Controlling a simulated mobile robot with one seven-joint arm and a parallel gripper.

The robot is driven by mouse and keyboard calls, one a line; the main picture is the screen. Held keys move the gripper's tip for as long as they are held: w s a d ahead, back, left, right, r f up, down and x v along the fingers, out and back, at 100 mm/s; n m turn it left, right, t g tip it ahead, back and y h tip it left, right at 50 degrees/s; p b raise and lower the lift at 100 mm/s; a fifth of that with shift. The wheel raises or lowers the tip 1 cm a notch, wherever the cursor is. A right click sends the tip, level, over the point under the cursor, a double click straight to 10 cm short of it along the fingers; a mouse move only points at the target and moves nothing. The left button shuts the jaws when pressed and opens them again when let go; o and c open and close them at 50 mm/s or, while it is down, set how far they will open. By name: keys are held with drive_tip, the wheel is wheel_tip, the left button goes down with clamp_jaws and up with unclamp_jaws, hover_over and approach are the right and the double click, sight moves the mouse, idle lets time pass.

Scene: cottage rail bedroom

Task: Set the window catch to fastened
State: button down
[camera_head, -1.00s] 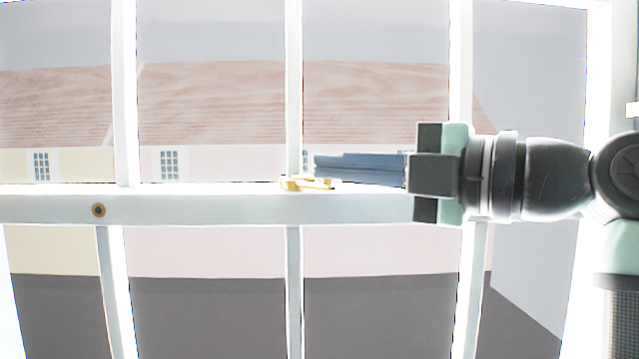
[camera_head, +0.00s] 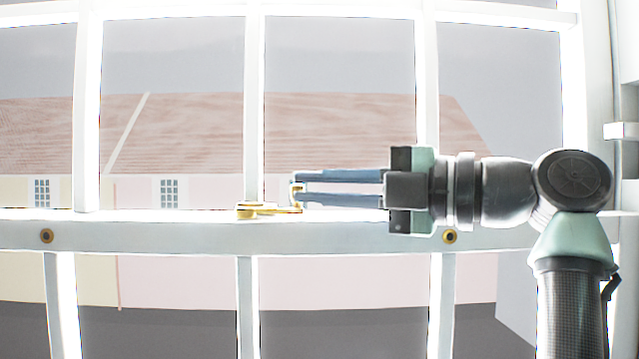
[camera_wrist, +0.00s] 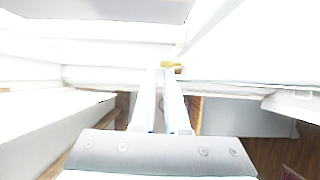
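The window catch (camera_head: 262,210) is a small gold fitting on the white cross rail, left of my gripper. Its flat part lies along the rail top, and a small upright gold piece stands at its right end. My gripper (camera_head: 298,188) reaches in from the right with blue-grey fingers level and a narrow gap between them. The upright piece shows at the fingertips, seemingly between them; I cannot tell whether the fingers press on it. In the wrist view the catch (camera_wrist: 172,65) shows just beyond the fingertips (camera_wrist: 167,72), partly hidden by them.
White upright bars (camera_head: 253,110) divide the panes. A white frame post (camera_head: 592,80) stands at the right.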

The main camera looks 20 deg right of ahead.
drive_tip(key=shift+w+d, duration=0.35)
drive_tip(key=shift+w, duration=0.05)
idle(0.4)
drive_tip(key=shift+a, duration=0.15)
